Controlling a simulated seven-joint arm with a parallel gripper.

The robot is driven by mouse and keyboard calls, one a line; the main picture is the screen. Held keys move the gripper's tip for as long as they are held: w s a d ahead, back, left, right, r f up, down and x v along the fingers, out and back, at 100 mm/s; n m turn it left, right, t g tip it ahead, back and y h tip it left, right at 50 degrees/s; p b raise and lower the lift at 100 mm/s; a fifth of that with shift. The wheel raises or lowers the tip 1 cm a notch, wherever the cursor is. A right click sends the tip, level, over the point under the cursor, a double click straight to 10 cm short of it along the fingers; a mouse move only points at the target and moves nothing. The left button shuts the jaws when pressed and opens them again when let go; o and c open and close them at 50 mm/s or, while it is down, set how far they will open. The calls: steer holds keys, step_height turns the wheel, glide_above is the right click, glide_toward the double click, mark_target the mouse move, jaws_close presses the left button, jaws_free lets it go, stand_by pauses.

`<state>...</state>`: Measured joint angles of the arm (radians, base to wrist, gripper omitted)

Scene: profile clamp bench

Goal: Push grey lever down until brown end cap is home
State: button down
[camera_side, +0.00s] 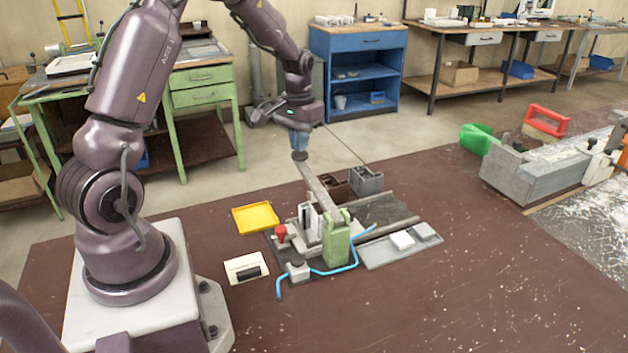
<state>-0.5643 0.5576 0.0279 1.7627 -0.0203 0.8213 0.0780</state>
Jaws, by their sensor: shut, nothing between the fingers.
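The grey lever (318,190) is a long flat bar. In the side view it slopes from its far end, just under my gripper, to a green upright block (336,240) at the near end. My gripper (300,156) is shut and empty, with its tip pointing down at the lever's far end. I cannot tell whether the tip touches the lever. A brown block (335,187), which may be the brown end cap, shows behind the lever and is partly hidden by it. How it is seated cannot be made out.
A grey block (367,180) stands right of the brown one. A yellow tray (256,218), a red knob (281,233), a white box (246,268) and a blue hose (333,270) lie around the fixture. A grey plate (385,253) with white blocks lies right. The front right tabletop is clear.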

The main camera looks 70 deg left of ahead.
steer(key=shift+f, duration=1.65)
steer(key=shift+r, duration=4.35)
steer(key=shift+f, duration=0.1)
